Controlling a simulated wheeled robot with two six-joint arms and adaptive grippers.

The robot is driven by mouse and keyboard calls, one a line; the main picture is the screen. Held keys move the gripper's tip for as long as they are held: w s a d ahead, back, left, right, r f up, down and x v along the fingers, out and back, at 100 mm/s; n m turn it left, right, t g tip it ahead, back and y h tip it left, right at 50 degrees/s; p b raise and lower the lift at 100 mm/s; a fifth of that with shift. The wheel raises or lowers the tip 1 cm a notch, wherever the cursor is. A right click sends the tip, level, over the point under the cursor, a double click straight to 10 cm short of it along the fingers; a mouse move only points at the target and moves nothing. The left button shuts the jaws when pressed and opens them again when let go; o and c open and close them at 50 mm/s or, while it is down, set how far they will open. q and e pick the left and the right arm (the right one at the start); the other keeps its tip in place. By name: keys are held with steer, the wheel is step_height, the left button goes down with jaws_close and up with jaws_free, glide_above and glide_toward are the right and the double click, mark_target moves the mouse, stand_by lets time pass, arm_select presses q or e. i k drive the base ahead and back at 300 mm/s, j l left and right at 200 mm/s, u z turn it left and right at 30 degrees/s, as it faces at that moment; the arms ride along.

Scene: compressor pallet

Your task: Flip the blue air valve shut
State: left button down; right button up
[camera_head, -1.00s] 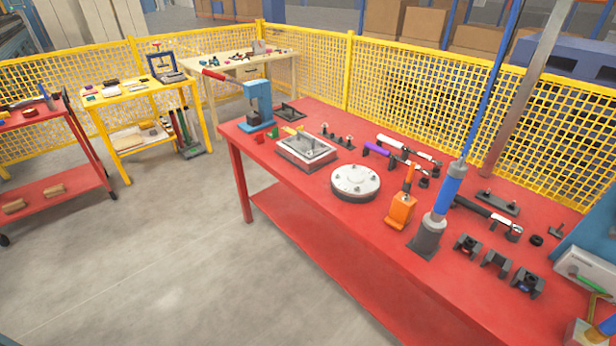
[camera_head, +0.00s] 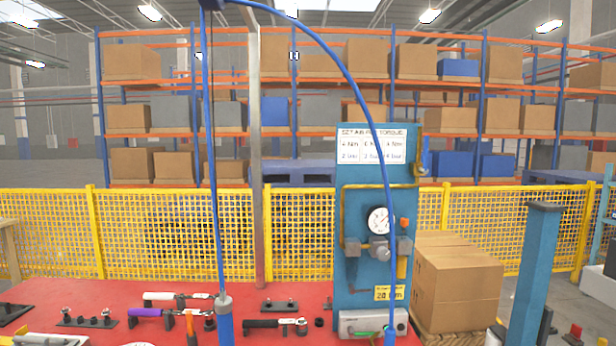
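A blue lever handle (camera_head: 426,155), which looks like the air valve, stands upright at the upper right edge of a teal panel (camera_head: 353,286). It sits above the end of a brass pipe (camera_head: 419,171). A round pressure gauge (camera_head: 379,220) and a grey regulator (camera_head: 380,249) are mounted lower on the panel. A blue hose (camera_head: 374,128) arcs down in front of the panel. Neither of my grippers is in view.
The red bench (camera_head: 95,292) spans the lower left, with a purple-handled tool (camera_head: 146,312) and other tools on it. Cardboard boxes (camera_head: 457,280) stand right of the panel. A teal post (camera_head: 535,262) rises farther right. Yellow mesh fence (camera_head: 150,235) runs behind.

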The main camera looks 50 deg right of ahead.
mark_target(424, 171)
steer(key=z, duration=2.4)
steer(key=i+l+z, duration=0.15)
steer(key=i+z, duration=0.25)
steer(key=i, duration=0.1)
